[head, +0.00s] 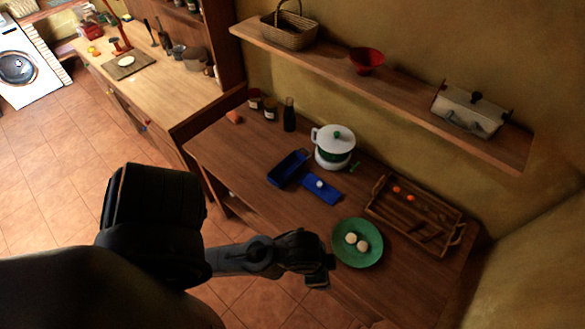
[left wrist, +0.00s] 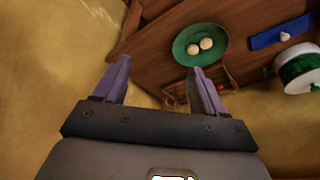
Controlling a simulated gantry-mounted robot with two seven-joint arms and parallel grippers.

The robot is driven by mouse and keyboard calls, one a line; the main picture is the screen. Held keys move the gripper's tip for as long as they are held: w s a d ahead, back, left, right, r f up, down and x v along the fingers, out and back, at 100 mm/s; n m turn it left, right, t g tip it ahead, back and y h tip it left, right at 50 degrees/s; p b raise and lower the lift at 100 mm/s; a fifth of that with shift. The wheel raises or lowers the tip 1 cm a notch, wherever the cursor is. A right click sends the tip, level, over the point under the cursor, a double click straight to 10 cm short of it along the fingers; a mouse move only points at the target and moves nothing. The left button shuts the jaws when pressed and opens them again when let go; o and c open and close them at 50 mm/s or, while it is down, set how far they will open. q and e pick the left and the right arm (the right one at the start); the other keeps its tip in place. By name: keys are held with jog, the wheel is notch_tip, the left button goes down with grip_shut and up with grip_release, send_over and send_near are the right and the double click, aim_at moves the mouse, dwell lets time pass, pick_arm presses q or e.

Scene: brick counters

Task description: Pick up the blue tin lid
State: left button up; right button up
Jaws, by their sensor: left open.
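The blue tin lid (head: 322,188) lies flat on the wooden counter, with a small pale knob on top. It sits beside the open blue tin (head: 289,168), apart from the gripper. The lid also shows at the upper right of the left wrist view (left wrist: 268,41). My left gripper (head: 322,275) is at the counter's front edge, near the green plate and well short of the lid. In the left wrist view its two purple fingers (left wrist: 158,75) are spread with nothing between them. My right gripper is not in either view.
A white pot (head: 334,155) stands behind the lid. A wooden tray (head: 436,235) is to the right. A wall shelf (head: 400,88) overhangs the back.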

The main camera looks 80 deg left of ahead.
pick_arm(q)
jog(key=o, duration=0.5)
jog(key=shift+o, duration=0.2)
